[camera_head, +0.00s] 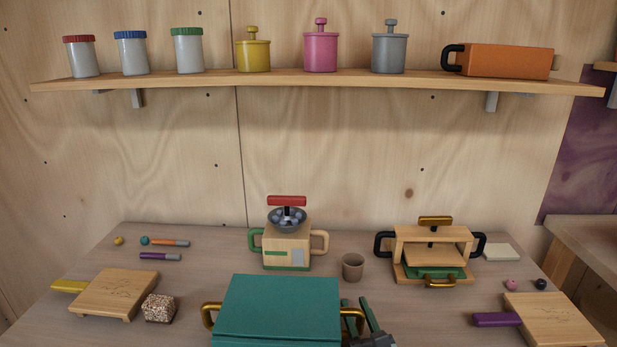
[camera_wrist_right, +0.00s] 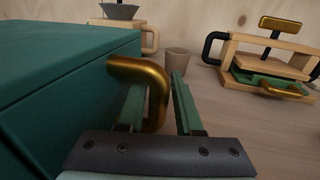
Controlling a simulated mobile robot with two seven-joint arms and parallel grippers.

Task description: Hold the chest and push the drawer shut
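The teal chest (camera_head: 280,305) stands at the front middle of the table, with a brass handle on each side. Its front and the drawer are cut off or hidden in the head view, so I cannot tell how far the drawer is out. My right gripper (camera_head: 362,318) is at the chest's right side. In the right wrist view, its two green fingers (camera_wrist_right: 158,103) are apart, one on each side of the right handle's bar (camera_wrist_right: 157,82). I see no clear grip on it. The left handle (camera_head: 208,315) is free. My left gripper is out of view.
A brown cup (camera_head: 352,266) and a wooden grinder (camera_head: 287,245) stand behind the chest. A wooden press (camera_head: 432,252) stands back right. Wooden boards lie left (camera_head: 115,291) and right (camera_head: 553,318). A speckled block (camera_head: 159,308) sits left of the chest.

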